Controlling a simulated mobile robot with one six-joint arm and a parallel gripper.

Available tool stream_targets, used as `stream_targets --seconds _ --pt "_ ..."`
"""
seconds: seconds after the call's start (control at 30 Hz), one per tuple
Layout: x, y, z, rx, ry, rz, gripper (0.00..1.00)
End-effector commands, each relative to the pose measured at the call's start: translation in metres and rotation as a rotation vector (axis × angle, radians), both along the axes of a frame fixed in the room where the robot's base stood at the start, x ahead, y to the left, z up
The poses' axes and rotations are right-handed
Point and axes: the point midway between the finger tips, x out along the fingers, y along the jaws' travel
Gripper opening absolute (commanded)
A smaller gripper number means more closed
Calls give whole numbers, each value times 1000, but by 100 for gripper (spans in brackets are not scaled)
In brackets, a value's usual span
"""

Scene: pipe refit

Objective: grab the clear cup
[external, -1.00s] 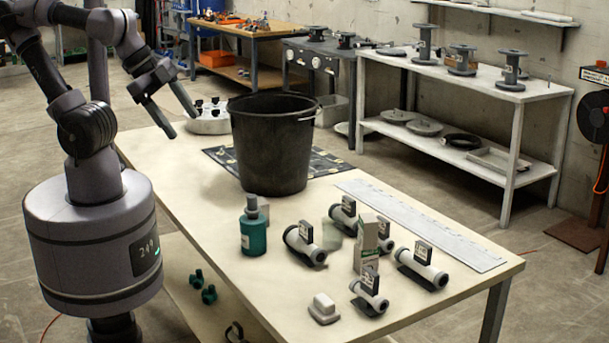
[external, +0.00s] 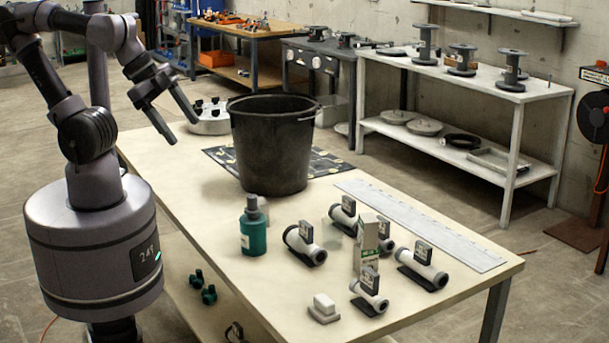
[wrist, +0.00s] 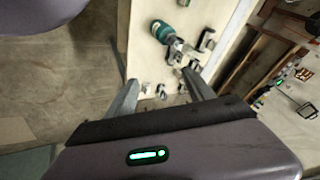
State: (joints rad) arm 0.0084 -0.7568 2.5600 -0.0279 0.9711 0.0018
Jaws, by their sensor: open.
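The clear cup (external: 336,229) looks faint and see-through. It stands on the pale table among the pipe fittings, behind and left of the white-green box (external: 367,247), near a fitting that partly blends with it. I cannot make the cup out in the wrist view. My gripper (external: 184,130) is open and empty, high over the table's left far side, left of the black bucket and well away from the cup. In the wrist view its two fingers (wrist: 160,78) are spread apart with nothing held between them.
A tall black bucket (external: 272,146) stands at the table's back. A teal bottle (external: 253,228) stands left of the cup and shows in the wrist view (wrist: 162,32). Several labelled grey fittings (external: 305,243) surround the cup. A white block (external: 323,307) lies in front. The table's left front is clear.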

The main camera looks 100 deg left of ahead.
Motion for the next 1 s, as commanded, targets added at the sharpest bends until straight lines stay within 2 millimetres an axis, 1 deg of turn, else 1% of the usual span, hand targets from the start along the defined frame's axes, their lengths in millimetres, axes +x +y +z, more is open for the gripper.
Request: stream_targets --seconds 0.2,0.3,0.57,0.63,0.67,0.73,0.77,0.8,0.83,0.87,0.9,0.97,1.0 --pt "0 0 0 0 0 0 62" --pt "0 0 0 0 0 0 76" --pt "0 0 0 -1 1 2 76" --pt "9 2 4 -13 7 32 76" --pt "18 4 7 -26 13 62 76" --pt "52 13 13 -74 32 177 76" --pt "72 19 14 -101 40 244 76" --pt "102 28 12 -141 50 343 76" --pt "125 37 7 -169 56 418 76" --pt "147 46 -1 -197 61 495 76" --pt "175 60 -15 -232 68 593 76" --pt "211 81 -42 -278 75 733 76" --pt "231 94 -61 -304 77 816 76"
